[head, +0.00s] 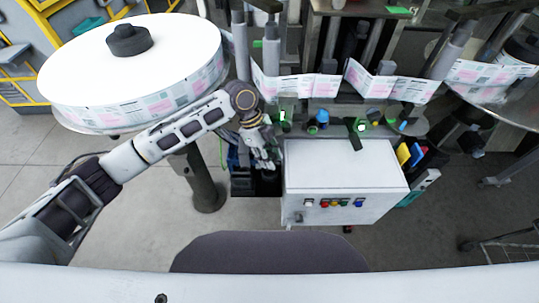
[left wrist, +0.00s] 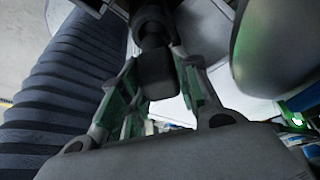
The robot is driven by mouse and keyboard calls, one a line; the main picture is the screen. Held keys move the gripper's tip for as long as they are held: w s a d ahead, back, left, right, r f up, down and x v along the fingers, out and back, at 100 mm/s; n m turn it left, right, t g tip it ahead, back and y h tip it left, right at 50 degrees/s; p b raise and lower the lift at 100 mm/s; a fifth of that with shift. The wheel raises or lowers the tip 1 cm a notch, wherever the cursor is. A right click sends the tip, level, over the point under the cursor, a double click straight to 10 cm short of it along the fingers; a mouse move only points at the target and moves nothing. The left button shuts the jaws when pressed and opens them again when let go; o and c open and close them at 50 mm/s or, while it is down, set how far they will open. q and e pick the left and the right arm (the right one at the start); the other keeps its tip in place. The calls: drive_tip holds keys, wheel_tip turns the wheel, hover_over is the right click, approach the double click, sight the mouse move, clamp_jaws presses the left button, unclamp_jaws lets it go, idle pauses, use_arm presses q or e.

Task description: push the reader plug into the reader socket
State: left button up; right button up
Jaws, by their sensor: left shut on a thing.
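My left gripper (head: 266,158) reaches in beside the left end of the white control box, pointing down. In the left wrist view its two fingers (left wrist: 158,84) are closed on a dark, blocky plug (left wrist: 156,70), which I take for the reader plug. A dark rounded piece continues beyond the plug at the top of that view. I cannot make out the reader socket in either view, nor whether the plug touches it. My right gripper is not in view.
The white control box (head: 345,165) with coloured buttons stands just right of the left gripper. A large label reel (head: 130,65) is at the upper left. A printed label web (head: 300,88) runs behind the box. A dark post (head: 205,185) stands left of the gripper. Grey floor is open at lower left.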

use_arm(q)
drive_tip(key=shift+f+b, duration=0.3)
drive_tip(key=shift+f, duration=0.85)
drive_tip(key=shift+f, duration=0.85)
idle(1.0)
idle(0.5)
drive_tip(key=shift+f+p, duration=0.25)
drive_tip(key=shift+p, duration=0.4)
idle(1.7)
drive_tip(key=shift+f, duration=0.15)
idle(1.2)
drive_tip(key=shift+s+f, duration=0.1)
drive_tip(key=shift+s, duration=0.05)
idle(0.5)
